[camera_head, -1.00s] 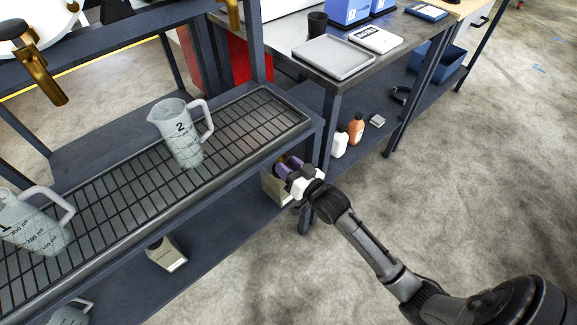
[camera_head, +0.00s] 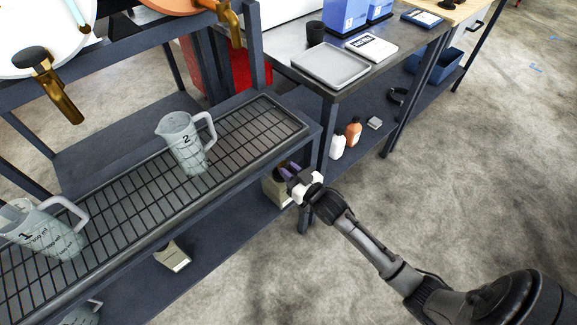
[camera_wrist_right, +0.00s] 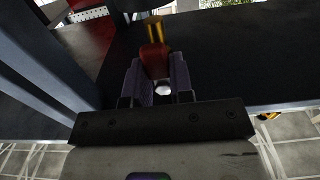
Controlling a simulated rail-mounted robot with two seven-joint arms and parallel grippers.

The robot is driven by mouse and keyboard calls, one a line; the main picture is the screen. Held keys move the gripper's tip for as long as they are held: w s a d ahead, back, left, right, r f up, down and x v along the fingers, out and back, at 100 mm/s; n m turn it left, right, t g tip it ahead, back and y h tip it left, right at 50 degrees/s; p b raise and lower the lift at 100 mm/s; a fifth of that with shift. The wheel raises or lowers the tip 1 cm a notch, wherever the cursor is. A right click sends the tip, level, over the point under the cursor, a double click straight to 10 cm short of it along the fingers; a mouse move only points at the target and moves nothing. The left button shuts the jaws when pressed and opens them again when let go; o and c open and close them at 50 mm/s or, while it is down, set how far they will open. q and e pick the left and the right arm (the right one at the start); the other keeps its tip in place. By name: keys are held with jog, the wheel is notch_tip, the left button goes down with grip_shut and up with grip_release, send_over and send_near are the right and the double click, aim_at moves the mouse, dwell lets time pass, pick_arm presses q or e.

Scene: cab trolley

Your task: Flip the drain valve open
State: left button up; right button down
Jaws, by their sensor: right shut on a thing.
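The drain valve shows in the right wrist view as a red handle (camera_wrist_right: 154,62) with a brass piece (camera_wrist_right: 154,30) beyond it. My right gripper (camera_wrist_right: 158,75) has its two purple-grey fingers on either side of the red handle and is shut on it. In the head view my right gripper (camera_head: 289,171) is at the near right end of the dark rack, just below the grid tray's level. There the valve is mostly hidden by the gripper and too small to make out. My left gripper is not in view.
Jug 2 (camera_head: 186,143) and jug 1 (camera_head: 45,232) stand on the grid tray (camera_head: 262,122). Brass taps (camera_head: 58,95) hang above at the left. A rack post (camera_head: 325,140) is close beside my right gripper. Bottles (camera_head: 353,133) stand on the lower shelf.

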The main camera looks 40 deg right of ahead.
jog(key=c, duration=1.4)
grip_release()
jog(key=o, duration=0.4)
jog(key=shift+s, duration=0.1)
jog(key=shift+s, duration=0.3)
jog(key=s+p, duration=0.4)
jog(key=s, duration=0.9)
jog(key=shift+p, duration=0.4)
